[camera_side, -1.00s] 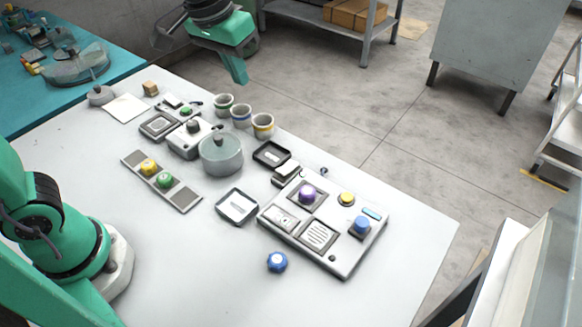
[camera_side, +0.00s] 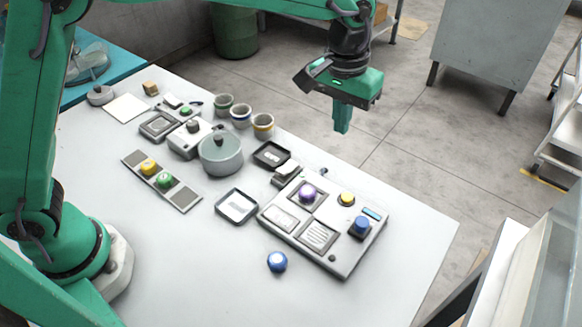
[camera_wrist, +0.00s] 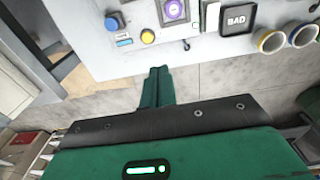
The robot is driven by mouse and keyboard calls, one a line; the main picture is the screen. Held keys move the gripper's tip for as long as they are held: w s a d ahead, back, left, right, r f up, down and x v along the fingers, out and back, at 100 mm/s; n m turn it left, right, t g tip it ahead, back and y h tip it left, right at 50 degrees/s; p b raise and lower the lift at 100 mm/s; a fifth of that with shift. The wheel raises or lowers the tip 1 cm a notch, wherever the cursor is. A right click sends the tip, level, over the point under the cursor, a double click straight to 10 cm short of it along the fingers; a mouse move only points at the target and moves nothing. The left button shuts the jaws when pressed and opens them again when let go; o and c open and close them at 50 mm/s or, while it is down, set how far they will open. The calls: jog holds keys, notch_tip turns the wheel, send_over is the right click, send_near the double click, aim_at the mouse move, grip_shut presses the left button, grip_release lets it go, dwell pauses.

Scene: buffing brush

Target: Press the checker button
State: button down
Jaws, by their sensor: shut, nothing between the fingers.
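The checker panel (camera_side: 290,240) is a pale flat box at the right end of the table. It bears a purple round button (camera_side: 307,194), a small yellow button (camera_side: 347,199) and a blue button (camera_side: 361,224); no readable mark shows which one is the checker button. In the wrist view the blue button (camera_wrist: 113,22), yellow button (camera_wrist: 147,36) and purple button (camera_wrist: 174,9) show beyond the fingertips. My gripper (camera_side: 342,129) is shut and empty, pointing down, raised and apart from the panel. In the wrist view its fingers (camera_wrist: 158,70) appear over the floor, outside the table edge.
A dark tray marked BAD (camera_wrist: 238,18) lies beside the panel. Cups (camera_side: 263,125), a grey lidded pot (camera_side: 221,155) and a white-lined tray (camera_side: 237,207) stand left of it. A loose blue knob (camera_side: 277,262) lies in front. The table's front right is clear.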

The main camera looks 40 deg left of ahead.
aim_at(346, 197)
jog(key=shift+g, duration=0.3)
jog(key=shift+w+d+f, duration=0.15)
jog(key=shift+d+f, duration=0.5)
jog(key=shift+d, duration=0.25)
jog(key=shift+w+d+f, duration=0.1)
jog(key=shift+d+f, duration=0.55)
jog(key=shift+d, duration=0.25)
jog(key=shift+f, duration=0.2)
notch_tip(346, 197, down, 14)
jog(key=shift+r, duration=0.15)
jog(key=shift+f, duration=1.1)
notch_tip(346, 197, up, 15)
jog(key=shift+w, duration=0.15)
jog(key=shift+d, duration=0.1)
